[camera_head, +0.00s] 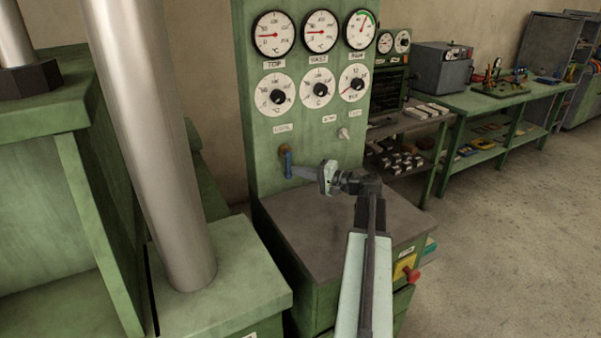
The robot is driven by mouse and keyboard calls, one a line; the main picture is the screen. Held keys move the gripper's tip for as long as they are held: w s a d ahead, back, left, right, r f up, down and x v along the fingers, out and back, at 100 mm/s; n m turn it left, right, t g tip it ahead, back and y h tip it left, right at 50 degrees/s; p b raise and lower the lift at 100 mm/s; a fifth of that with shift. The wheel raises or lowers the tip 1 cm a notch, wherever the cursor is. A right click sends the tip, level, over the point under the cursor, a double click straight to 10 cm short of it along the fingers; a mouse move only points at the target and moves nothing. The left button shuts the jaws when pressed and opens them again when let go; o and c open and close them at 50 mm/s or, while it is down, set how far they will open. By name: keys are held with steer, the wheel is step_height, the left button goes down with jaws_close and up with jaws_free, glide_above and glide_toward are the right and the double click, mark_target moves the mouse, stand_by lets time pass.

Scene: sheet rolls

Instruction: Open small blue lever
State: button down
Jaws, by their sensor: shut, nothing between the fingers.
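The small blue lever (288,165) stands upright on the front of the green control panel (258,185), at its lower left below a small label.
Several gauges and dials (320,90) cover the panel above. A small white knob (343,133) sits to the right. A brown-topped ledge (325,225) lies below my gripper. A thick metal column (160,150) stands left. A green workbench (480,100) stands behind right.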

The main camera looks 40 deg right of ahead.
steer(key=w+d+v, duration=0.1)
steer(key=d+v, duration=0.1)
steer(key=v, duration=1.1)
steer(key=shift+d+f, duration=0.3)
